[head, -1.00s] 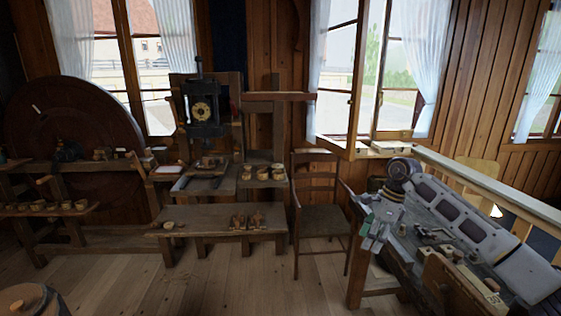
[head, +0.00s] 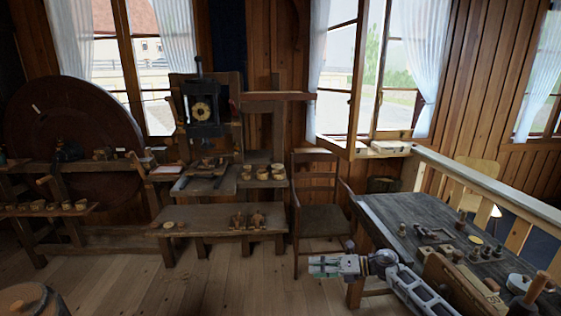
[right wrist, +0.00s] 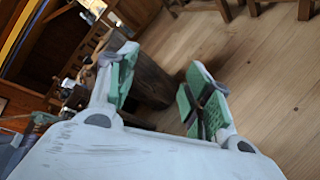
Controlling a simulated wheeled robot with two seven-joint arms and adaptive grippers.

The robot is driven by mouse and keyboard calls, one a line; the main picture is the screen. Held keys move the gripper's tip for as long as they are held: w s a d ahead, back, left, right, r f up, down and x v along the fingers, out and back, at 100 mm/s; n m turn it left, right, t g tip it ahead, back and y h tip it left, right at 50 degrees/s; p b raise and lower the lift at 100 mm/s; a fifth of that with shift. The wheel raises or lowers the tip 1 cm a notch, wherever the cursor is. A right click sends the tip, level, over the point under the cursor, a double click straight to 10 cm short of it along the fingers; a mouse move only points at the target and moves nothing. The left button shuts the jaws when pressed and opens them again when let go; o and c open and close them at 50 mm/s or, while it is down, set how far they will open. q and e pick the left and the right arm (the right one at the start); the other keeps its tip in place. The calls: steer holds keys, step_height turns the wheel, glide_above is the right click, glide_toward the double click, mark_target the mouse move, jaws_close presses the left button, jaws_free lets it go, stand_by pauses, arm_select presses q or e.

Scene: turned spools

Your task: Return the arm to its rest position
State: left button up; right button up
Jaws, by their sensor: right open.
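My right gripper (head: 328,265) is in front of the workbench at the lower right of the head view, pointing left over the floor. It also shows in the right wrist view (right wrist: 155,92), with its green-padded fingers apart and nothing between them. My right arm (head: 415,288) comes in from the bottom right, low along the near side of the bench. My left gripper is not in view.
The dark workbench (head: 385,208) at the right holds several small tools and turned pieces. A wooden chair (head: 322,218) stands behind the gripper. A low bench (head: 205,213) with small turned pieces stands at the centre.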

steer(key=s+d+f+m+t+h, duration=0.3)
steer(key=f+m, duration=0.4)
steer(key=f, duration=0.3)
steer(key=s+d+f+m+t+h, duration=0.2)
steer(key=d+f+m+t, duration=0.1)
steer(key=f+m, duration=0.65)
steer(key=s+d+f+m+t+h, duration=0.2)
steer(key=s+d+f+m+h, duration=0.3)
steer(key=f, duration=0.7)
steer(key=s+d+f+m+g+h, duration=0.25)
steer(key=s+f+m, duration=0.55)
steer(key=s+f, duration=0.75)
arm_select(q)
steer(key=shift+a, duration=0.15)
arm_select(e)
steer(key=s+f+m+g, duration=0.2)
steer(key=s+f, duration=0.2)
steer(key=s, duration=0.8)
steer(key=s+f+m+g+h, duration=0.1)
steer(key=s+f+m+g, duration=0.2)
steer(key=s, duration=0.8)
steer(key=s+f+m+g+h, duration=0.1)
steer(key=s+f, duration=0.4)
steer(key=s, duration=0.7)
steer(key=shift+s+d+f+m+g, duration=0.2)
steer(key=shift+s+f+m+g, duration=0.15)
steer(key=shift+m+g, duration=0.6)
